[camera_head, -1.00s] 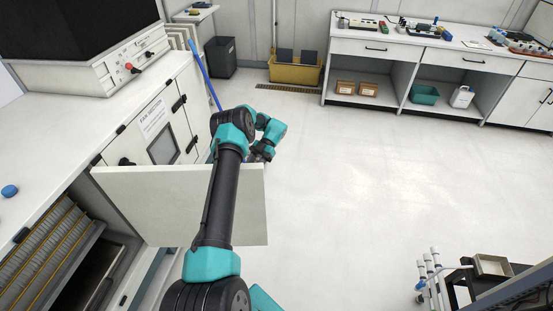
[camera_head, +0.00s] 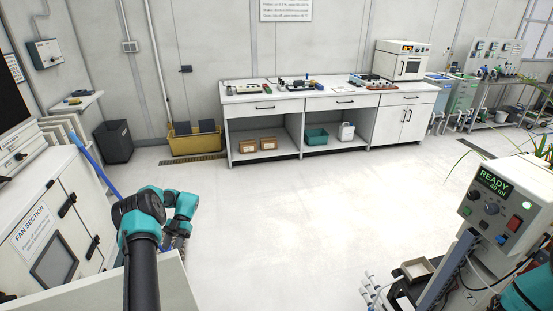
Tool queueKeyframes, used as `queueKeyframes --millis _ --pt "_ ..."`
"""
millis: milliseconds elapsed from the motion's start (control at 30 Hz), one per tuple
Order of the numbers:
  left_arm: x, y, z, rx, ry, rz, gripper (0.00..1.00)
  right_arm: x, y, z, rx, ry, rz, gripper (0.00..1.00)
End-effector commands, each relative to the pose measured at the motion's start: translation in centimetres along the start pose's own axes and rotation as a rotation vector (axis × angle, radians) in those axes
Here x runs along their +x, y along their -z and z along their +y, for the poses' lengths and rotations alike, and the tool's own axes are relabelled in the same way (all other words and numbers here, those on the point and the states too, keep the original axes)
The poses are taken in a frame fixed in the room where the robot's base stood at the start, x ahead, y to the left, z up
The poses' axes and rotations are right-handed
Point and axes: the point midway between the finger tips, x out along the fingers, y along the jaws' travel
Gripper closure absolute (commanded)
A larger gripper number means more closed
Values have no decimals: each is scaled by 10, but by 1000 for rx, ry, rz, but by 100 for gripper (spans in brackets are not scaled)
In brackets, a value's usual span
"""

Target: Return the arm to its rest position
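My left arm, dark grey and teal, rises from the bottom left and bends at the elbow. Its gripper (camera_head: 178,238) hangs low in front of the white cabinet (camera_head: 88,203) labelled "FAN SECTION". The gripper is small and partly hidden behind the arm, so I cannot tell whether its fingers are apart. I see nothing clearly held in it. A teal piece of my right arm shows in the bottom right corner; its gripper is out of view.
An open pale door panel (camera_head: 105,297) stands below the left arm. A machine reading "READY 40 ml" (camera_head: 502,210) stands at right beside a small tray (camera_head: 417,268). A workbench (camera_head: 297,104) is at the back. The middle floor is clear.

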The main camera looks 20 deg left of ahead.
Motion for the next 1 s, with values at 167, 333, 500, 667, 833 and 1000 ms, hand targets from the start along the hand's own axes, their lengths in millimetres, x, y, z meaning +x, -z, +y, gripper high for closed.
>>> queueKeyframes --millis 167,333,500,667,833,1000 --pt "8 -7 -4 -2 -119 -1 63 0 0 0 0 0 0 66" --pt "21 -21 -9 19 -402 -21 63 0 0 0 0 0 0 66" --pt "25 -37 -14 104 -747 -79 63 0 0 0 0 0 0 66" --pt "18 -54 -29 247 -1059 -155 63 0 0 0 0 0 0 66" --pt "6 -73 -60 466 -1365 -251 63 0 0 0 0 0 0 66" --pt "1 -90 -112 756 -1630 -352 63 0 0 0 0 0 0 66"
